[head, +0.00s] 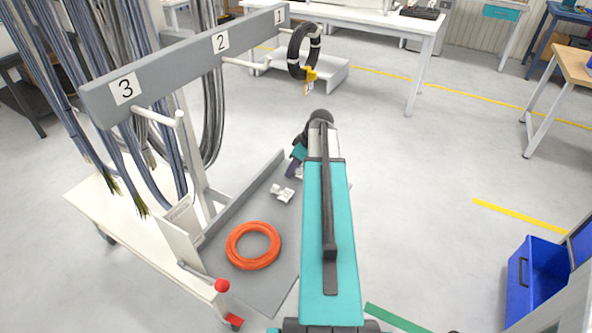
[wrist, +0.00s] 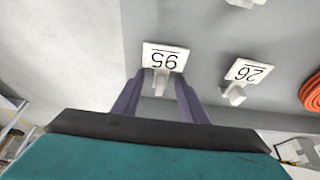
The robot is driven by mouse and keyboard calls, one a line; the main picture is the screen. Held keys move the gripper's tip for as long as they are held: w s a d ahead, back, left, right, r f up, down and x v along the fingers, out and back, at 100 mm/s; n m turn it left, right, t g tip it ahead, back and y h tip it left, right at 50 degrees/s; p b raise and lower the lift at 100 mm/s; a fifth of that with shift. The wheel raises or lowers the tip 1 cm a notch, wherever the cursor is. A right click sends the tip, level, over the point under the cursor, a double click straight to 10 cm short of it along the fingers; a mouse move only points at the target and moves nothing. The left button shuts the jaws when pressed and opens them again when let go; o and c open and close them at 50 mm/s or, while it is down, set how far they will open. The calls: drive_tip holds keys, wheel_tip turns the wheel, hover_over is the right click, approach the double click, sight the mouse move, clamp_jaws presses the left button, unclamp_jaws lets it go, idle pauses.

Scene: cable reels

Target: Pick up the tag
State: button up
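A white tag (wrist: 166,57) with a printed number, upside down in the wrist view, is on the grey tray of the cart. Its narrow grip piece (wrist: 160,84) lies between the two purple fingers of my gripper (wrist: 160,80). The fingers are apart, with a visible gap on each side; I see no contact. A second white tag (wrist: 245,73) is to the right, and part of another (wrist: 245,3) shows at the top edge. In the head view my gripper (head: 294,168) is low over the tray's right side, mostly hidden by my arm; white tags (head: 282,193) lie beside it.
An orange cable coil (head: 253,245) lies on the tray (head: 240,205). The numbered grey rail (head: 190,62) with hanging cables stands left. A black coil (head: 304,50) with a yellow tag (head: 310,78) hangs on peg 1. Floor to the right is clear up to a blue bin (head: 535,280).

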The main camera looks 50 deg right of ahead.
clamp_jaws()
drive_tip(key=shift+r, duration=0.1)
idle(0.3)
drive_tip(key=shift+r+b, duration=0.4)
drive_tip(key=shift+r, duration=0.75)
drive_tip(key=v, duration=0.1)
drive_tip(key=b+v, duration=0.1)
drive_tip(key=v, duration=0.2)
drive_tip(key=shift+w+a+r, duration=0.1)
drive_tip(key=shift+w+r, duration=0.2)
drive_tip(key=shift+r, duration=0.05)
drive_tip(key=s+d+b, duration=0.3)
drive_tip(key=s+d, duration=0.1)
drive_tip(key=s, duration=1.2)
drive_tip(key=shift+s, duration=0.35)
